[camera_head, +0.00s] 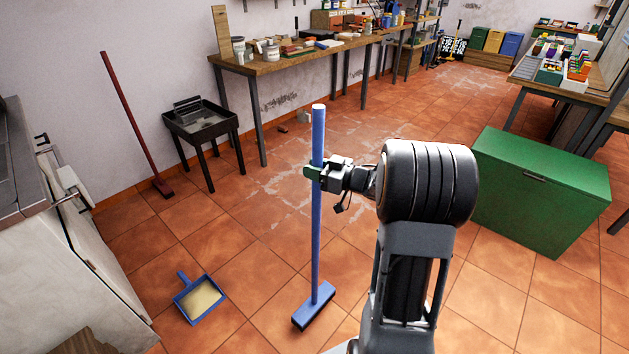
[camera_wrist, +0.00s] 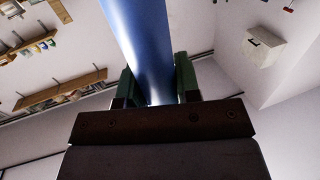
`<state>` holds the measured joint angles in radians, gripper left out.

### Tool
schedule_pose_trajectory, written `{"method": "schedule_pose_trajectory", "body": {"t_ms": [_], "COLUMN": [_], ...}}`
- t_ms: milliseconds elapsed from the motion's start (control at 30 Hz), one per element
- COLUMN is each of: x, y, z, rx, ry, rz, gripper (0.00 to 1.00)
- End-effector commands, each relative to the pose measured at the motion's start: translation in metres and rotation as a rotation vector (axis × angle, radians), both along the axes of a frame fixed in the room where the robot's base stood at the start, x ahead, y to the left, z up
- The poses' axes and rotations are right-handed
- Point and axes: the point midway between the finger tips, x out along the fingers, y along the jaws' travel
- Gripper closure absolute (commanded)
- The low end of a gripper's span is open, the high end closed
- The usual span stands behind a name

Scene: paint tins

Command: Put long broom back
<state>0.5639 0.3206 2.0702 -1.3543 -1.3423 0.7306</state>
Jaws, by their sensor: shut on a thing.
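A long blue broom (camera_head: 316,225) stands nearly upright in front of me in the head view, its blue head (camera_head: 314,306) low, at or just above the tiled floor; I cannot tell if it touches. My gripper (camera_head: 313,173) is shut around the upper part of its handle, below the pale top end. In the wrist view the blue handle (camera_wrist: 145,45) runs between the two green fingers of my gripper (camera_wrist: 158,85). A second broom, dark red (camera_head: 131,125), leans against the wall at the left.
A blue dustpan (camera_head: 200,299) lies on the floor left of the broom head. A green chest (camera_head: 540,190) stands at the right. Tiled floor between them is mostly free.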

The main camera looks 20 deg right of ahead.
Motion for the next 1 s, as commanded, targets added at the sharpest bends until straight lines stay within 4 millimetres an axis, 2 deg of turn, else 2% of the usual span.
{"method": "schedule_pose_trajectory", "body": {"t_ms": [267,533,967,1000], "x": [0.007,0.008,0.008,0.007], "y": [-0.004,-0.004,-0.004,-0.004], "z": [-0.008,-0.038,-0.042,-0.043], "rx": [0.000,0.001,0.000,-0.002], "ry": [-0.004,-0.003,-0.004,-0.001], "rz": [0.000,0.000,0.000,0.000], "gripper": [1.00,1.00,1.00,0.67]}}
